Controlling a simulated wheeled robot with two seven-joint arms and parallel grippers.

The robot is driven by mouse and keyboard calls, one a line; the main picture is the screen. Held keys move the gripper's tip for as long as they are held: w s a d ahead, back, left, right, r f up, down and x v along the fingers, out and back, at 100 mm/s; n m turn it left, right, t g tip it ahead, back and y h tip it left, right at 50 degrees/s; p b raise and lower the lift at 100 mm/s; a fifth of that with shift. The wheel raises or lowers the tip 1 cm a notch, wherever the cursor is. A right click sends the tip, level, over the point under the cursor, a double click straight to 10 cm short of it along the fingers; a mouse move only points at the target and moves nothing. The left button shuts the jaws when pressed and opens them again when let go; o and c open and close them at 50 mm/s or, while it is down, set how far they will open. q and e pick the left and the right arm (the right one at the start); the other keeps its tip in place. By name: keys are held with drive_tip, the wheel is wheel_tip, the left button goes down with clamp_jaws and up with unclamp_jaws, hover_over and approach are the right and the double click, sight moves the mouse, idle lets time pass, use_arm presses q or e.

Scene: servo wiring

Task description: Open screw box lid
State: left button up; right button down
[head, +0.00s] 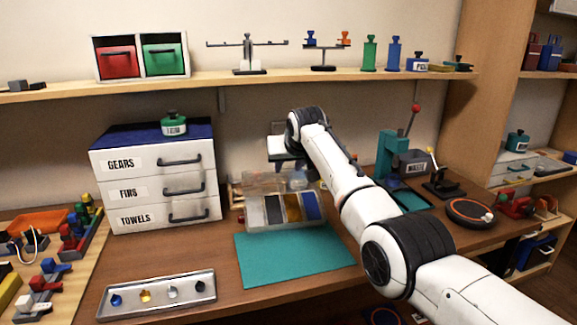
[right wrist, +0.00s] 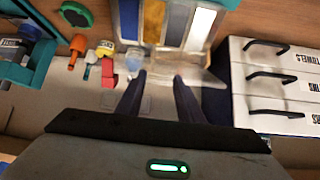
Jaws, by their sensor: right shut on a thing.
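The screw box (head: 285,222) is a clear box with coloured compartments, at the back edge of the teal mat. In the right wrist view its compartments (right wrist: 153,20) show at the top as blue, yellow and white strips. Its clear lid (head: 262,184) appears raised behind the compartments; its exact angle is hard to tell. In the right wrist view, the clear lid edge (right wrist: 198,72) lies by the fingertips. My right gripper (right wrist: 158,78) is shut on the lid, its fingers on either side. In the head view my arm partly hides the hand. My left gripper is not in view.
A drawer cabinet (head: 155,185) stands left of the box, with a green weight (head: 173,124) on top. The teal mat (head: 290,260) is clear in front. A metal tray (head: 160,296) lies front left.

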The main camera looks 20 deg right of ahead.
drive_tip(key=c, duration=1.4)
unclamp_jaws()
drive_tip(key=shift+r, duration=0.2)
drive_tip(key=shift+o, duration=1)
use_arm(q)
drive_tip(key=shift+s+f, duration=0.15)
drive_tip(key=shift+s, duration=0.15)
use_arm(e)
drive_tip(key=shift+f, duration=0.1)
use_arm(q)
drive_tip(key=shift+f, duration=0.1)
use_arm(e)
drive_tip(key=shift+s+r+b, duration=0.3)
drive_tip(key=shift+s, duration=0.05)
use_arm(q)
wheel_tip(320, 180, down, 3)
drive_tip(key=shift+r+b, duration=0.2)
drive_tip(key=shift+b, duration=0.85)
use_arm(e)
drive_tip(key=v, duration=0.9)
drive_tip(key=shift+s+r, duration=0.15)
drive_tip(key=shift+r, duration=0.05)
